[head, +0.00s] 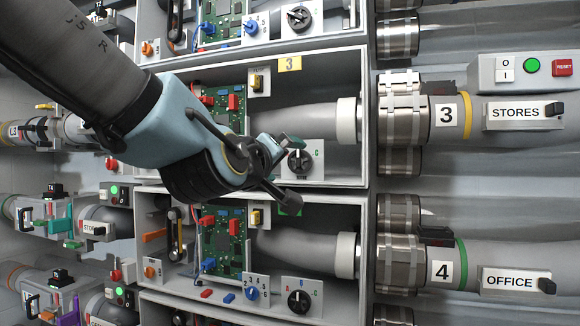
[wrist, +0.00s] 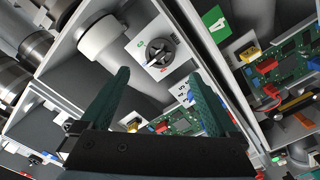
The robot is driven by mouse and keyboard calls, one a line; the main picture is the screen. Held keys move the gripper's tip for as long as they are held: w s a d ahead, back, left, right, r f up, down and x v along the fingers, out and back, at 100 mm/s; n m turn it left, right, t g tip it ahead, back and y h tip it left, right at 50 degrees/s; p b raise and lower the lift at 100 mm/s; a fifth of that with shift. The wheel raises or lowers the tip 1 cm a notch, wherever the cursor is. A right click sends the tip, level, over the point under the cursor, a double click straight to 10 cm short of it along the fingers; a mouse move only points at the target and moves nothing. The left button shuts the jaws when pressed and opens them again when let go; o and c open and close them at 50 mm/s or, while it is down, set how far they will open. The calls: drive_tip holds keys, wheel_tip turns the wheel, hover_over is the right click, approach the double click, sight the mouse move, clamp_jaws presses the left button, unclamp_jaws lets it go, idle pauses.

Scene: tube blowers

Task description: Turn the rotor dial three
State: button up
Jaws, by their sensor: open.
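Rotor dial three is a black round knob (head: 300,161) on a white plate in the bay under the yellow 3 tag (head: 289,64). It also shows in the wrist view as a dark dial (wrist: 158,52) with a pale pointer mark and small coloured letters around it. My gripper (head: 288,172) is open, with one finger above and one below the dial's plate in the head view. In the wrist view my gripper (wrist: 159,76) has its green fingers spread, and the dial lies between and beyond the tips. Nothing is held. Contact with the dial is not visible.
A green circuit board (head: 224,99) stands left of the dial, partly behind my arm. A grey tube enters a white collar (head: 347,121) at right. Bay four below has its own black dial (head: 299,301). The bay's side walls (wrist: 235,85) stand close to my fingers.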

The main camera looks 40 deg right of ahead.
drive_tip(key=shift+v, duration=1.35)
drive_tip(key=w+a+f+g+y+p, duration=0.2)
drive_tip(key=w+a+f+y+p, duration=0.4)
drive_tip(key=w+a+f+y, duration=0.75)
drive_tip(key=s+a+f+g+p, duration=0.1)
drive_tip(key=a+f, duration=0.3)
drive_tip(key=a, duration=0.4)
drive_tip(key=s+a+f+g+y+p, duration=0.1)
drive_tip(key=a+f+g, duration=0.2)
drive_tip(key=a, duration=0.6)
drive_tip(key=s+a+f+n+g+p, duration=0.1)
drive_tip(key=a+f+g, duration=0.1)
drive_tip(key=a+f, duration=0.3)
drive_tip(key=a, duration=0.3)
drive_tip(key=shift+s+a+f, duration=0.2)
drive_tip(key=shift+a, duration=0.1)
